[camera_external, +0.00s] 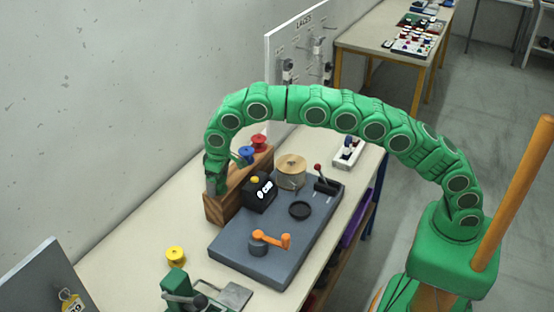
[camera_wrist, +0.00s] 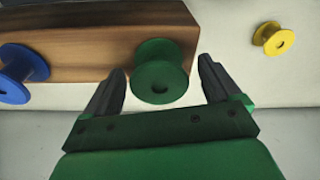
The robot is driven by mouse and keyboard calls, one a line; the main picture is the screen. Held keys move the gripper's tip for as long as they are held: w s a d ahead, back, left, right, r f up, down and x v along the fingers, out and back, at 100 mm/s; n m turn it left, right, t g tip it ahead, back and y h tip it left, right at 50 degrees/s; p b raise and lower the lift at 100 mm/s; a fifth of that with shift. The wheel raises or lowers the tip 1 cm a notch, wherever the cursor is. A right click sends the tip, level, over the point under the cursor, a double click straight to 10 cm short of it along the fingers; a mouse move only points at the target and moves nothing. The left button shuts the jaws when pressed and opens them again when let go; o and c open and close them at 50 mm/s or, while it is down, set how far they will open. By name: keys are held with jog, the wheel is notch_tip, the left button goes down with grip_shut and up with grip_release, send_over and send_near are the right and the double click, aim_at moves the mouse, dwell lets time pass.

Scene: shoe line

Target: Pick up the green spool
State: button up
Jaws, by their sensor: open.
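The green spool (camera_wrist: 160,72) is on the wooden rack (camera_wrist: 100,30) in the wrist view, near the rack's right end. My gripper (camera_wrist: 157,85) is open, with one dark finger to the left of the spool and one to the right. I cannot tell whether either finger touches it. In the external view my gripper (camera_external: 215,185) is at the near end of the wooden rack (camera_external: 222,208), and the green spool is hidden behind it there.
A blue spool (camera_wrist: 14,72) sits along the rack; a red spool (camera_external: 259,141) shows farther along. A yellow spool (camera_external: 176,256) stands apart on the bench. Right of the rack, a grey board (camera_external: 230,248) carries a black box (camera_external: 259,195) and an orange crank (camera_external: 272,240).

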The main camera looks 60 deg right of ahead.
aim_at(221, 179)
jog(key=c, duration=1.1)
jog(key=shift+c, duration=0.2)
jog(key=shift+r, duration=0.1)
jog(key=shift+r, duration=1.4)
jog(key=shift+s+d+r, duration=0.1)
jog(key=shift+r, duration=0.15)
jog(key=shift+s+d+r, duration=0.25)
jog(key=shift+s+r, duration=0.4)
jog(key=shift+r, duration=0.15)
jog(key=s+d+r, duration=0.4)
jog(key=s+r, duration=0.4)
jog(key=s, duration=0.3)
jog(key=shift+s+d, duration=0.2)
jog(key=shift+d, duration=0.15)
